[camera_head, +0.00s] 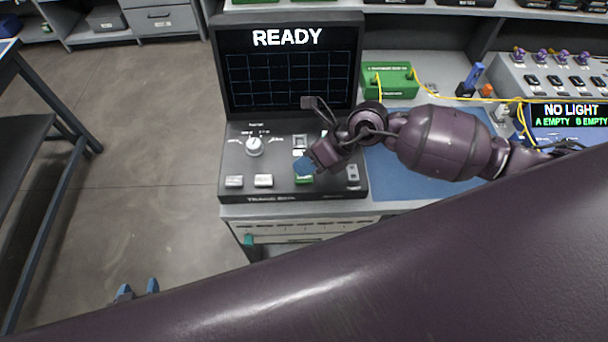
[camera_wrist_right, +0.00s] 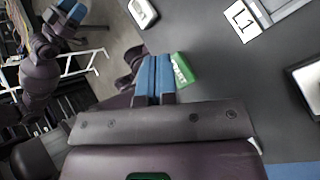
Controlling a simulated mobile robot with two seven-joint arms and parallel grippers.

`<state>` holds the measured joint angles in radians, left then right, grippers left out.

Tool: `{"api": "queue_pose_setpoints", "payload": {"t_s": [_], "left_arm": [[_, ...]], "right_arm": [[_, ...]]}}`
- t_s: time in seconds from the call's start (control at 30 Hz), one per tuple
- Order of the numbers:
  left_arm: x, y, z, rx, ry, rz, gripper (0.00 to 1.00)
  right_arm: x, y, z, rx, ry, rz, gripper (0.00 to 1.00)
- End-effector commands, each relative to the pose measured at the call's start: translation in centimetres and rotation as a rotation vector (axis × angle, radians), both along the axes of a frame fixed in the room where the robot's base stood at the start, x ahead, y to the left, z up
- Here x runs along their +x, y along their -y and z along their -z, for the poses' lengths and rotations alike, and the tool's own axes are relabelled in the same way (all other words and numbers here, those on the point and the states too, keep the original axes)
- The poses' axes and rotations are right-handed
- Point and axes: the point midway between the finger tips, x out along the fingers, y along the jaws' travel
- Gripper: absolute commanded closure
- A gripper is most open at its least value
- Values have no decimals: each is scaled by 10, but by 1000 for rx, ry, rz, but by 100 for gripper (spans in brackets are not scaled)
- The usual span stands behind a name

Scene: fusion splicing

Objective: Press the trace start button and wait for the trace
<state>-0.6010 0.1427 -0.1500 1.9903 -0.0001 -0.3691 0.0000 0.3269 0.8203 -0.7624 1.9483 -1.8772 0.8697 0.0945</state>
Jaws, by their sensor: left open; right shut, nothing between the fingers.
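The trace unit (camera_head: 232,187) is a dark console with a raised screen (camera_head: 285,75) reading READY above an empty grid. Its green button (camera_head: 304,180) sits at the front edge, partly covered by my right gripper (camera_head: 304,167). In the right wrist view the green button (camera_wrist_right: 184,69), with white lettering, lies right beside the shut blue fingertips (camera_wrist_right: 157,62). I cannot tell whether they touch it. The right fingers are together and empty. My left gripper (camera_head: 138,290) is open and empty over the floor at the lower left, away from the console.
The console also carries a white knob (camera_head: 254,146), two pale buttons (camera_head: 263,181) and a switch (camera_head: 352,174). A green box (camera_head: 390,80) with yellow fibre stands behind right. A second unit's display (camera_head: 570,114) reads NO LIGHT. My left arm crosses the foreground.

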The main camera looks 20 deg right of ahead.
Motion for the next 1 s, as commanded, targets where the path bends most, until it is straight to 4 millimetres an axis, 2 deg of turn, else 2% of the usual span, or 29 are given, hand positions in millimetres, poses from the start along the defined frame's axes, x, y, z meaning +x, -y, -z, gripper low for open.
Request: {"api": "queue_pose_setpoints", "payload": {"t_s": [0.4, 1.0], "left_arm": [[-3, -1, 3, 0, -7, -2, 50], [2, 0, 2, 0, 3, 2, 50]], "right_arm": [[0, 0, 5, -1, -1, -1, 100], [0, 0, 10, 0, 0, 0, 100]]}}
